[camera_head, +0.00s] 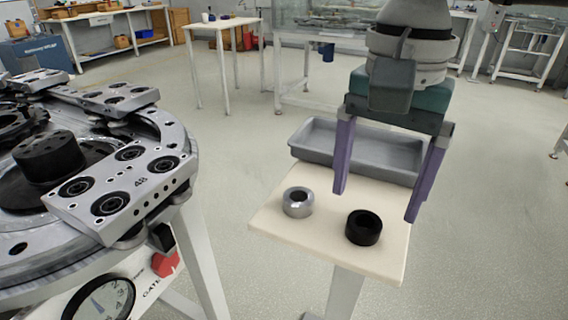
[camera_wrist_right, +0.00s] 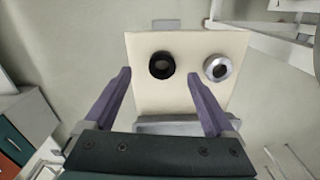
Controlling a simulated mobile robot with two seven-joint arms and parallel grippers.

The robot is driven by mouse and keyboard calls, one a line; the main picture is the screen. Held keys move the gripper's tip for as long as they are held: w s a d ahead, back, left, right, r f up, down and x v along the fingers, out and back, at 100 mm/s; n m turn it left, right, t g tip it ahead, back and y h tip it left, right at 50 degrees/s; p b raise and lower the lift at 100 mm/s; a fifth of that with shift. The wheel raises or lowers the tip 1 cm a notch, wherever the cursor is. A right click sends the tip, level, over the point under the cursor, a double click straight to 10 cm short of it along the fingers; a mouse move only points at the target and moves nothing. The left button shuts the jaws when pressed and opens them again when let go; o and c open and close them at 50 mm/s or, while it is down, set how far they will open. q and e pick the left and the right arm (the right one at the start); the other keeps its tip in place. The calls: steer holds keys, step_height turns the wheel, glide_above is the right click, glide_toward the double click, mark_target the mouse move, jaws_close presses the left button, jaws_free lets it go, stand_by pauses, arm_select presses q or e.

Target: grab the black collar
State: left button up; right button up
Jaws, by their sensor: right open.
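The black collar (camera_head: 363,228) is a short dark ring lying on the small pale table (camera_head: 285,238), near its front right. It also shows in the right wrist view (camera_wrist_right: 161,65), between the lines of the two fingers and ahead of their tips. My right gripper (camera_head: 376,205) has purple fingers spread wide. It is open and empty, above the table, and the collar lies apart from both fingers. In the right wrist view my right gripper (camera_wrist_right: 158,75) points toward the table. My left gripper is not in view.
A silver collar (camera_head: 298,202) stands left of the black one on the same table. A grey tray (camera_head: 308,140) lies behind them at the table's back. A large round metal track (camera_head: 180,150) with carriages stands at the left. Open floor lies to the right.

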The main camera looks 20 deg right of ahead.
mark_target(365, 221)
steer(key=f, duration=0.5)
steer(key=shift+w+d+f, duration=0.1)
steer(key=shift+w+d, duration=0.05)
steer(key=shift+w, duration=0.2)
jaws_close()
stand_by(0.3)
